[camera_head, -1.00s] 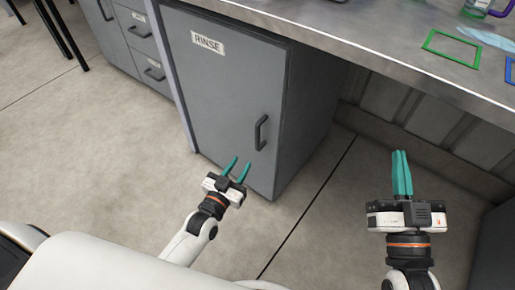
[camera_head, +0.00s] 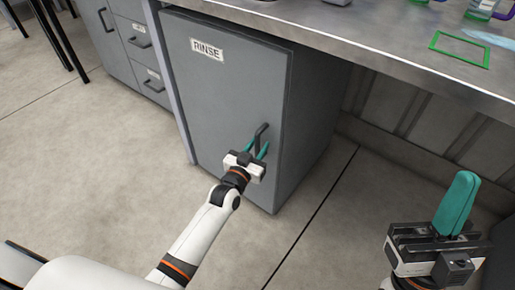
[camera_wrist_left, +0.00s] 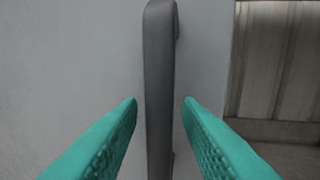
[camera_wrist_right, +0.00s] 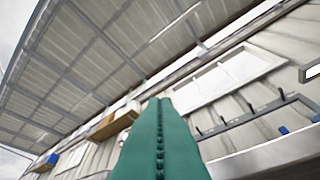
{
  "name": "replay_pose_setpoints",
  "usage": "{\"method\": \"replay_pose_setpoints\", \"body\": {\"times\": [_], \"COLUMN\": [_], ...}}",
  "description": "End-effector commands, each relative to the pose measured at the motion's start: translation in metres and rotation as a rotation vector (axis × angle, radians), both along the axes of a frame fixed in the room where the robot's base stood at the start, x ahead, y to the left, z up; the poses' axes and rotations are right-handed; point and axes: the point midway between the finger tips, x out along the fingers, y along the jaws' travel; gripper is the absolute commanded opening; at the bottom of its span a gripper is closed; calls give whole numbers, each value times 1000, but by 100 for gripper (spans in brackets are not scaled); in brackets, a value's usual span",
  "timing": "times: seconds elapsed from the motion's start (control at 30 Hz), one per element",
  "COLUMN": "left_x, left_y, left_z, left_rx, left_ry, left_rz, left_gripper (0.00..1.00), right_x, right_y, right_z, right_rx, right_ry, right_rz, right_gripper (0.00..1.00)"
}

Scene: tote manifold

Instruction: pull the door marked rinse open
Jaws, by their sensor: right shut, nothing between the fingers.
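The grey door marked RINSE (camera_head: 228,95) is shut on the cabinet under the bench. Its dark vertical handle (camera_head: 261,135) is near the door's right edge. My left gripper (camera_head: 257,148) is at the handle with its teal fingers open. In the left wrist view the handle (camera_wrist_left: 159,90) stands between the two fingertips (camera_wrist_left: 160,100), with a gap on each side. My right gripper (camera_head: 467,180) is off to the right, away from the door, with its fingers together and empty. The right wrist view shows these fingers (camera_wrist_right: 160,110) pressed together.
Drawers (camera_head: 138,35) stand to the left of the door. The bench top (camera_head: 400,45) overhangs above, with a green frame (camera_head: 460,50) on it. The floor (camera_head: 110,170) before the door is clear.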

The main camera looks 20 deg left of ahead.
Motion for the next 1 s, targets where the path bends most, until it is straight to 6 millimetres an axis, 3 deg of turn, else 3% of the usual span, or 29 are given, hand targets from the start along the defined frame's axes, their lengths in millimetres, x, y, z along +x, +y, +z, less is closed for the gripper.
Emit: {"method": "replay_pose_setpoints", "body": {"times": [0.27,0.47,0.77,1.0], "left_x": [1,1,0,-18], "left_y": [0,0,1,11], "left_z": [0,0,0,0], "left_rx": [0,0,1,9], "left_ry": [0,0,1,3], "left_rz": [0,0,-3,-50], "left_gripper": [32,0,0,0], "right_x": [-1,-1,-1,11], "right_y": [0,0,0,2], "right_z": [0,0,1,-2], "right_rx": [3,2,2,-21], "right_ry": [-8,-7,-6,70], "right_rz": [1,0,0,-3], "right_gripper": [0,0,0,0]}}
